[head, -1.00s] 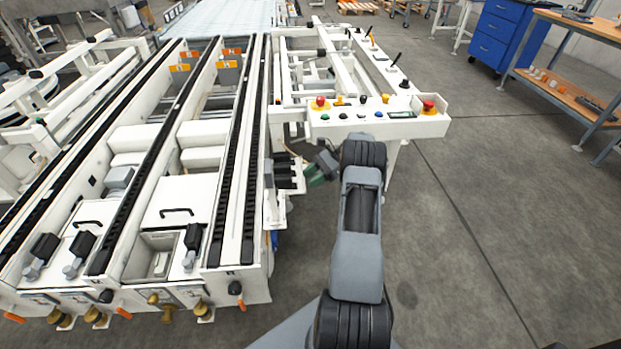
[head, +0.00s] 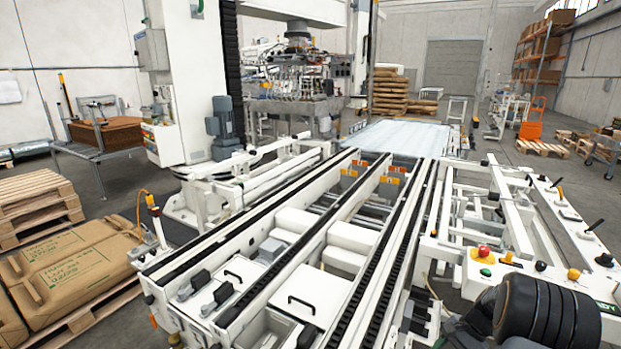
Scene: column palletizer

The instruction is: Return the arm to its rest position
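My arm (head: 545,318) shows in the head view at the lower right corner, as a thick dark ribbed joint in front of the control panel (head: 520,268). A grey part of my wrist shows just left of that joint. My gripper (head: 452,325) is only partly seen, small and low in the picture, close to the right side of the conveyor. Its fingers are not clear, so I cannot tell whether it is open or shut, or whether it holds anything.
A white conveyor (head: 335,235) with dark chain tracks runs away from me. The panel has red and yellow buttons and levers. Cardboard bags (head: 75,265) lie on a pallet at the left, with stacked pallets (head: 35,205) behind. Open floor (head: 590,190) shows at the right.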

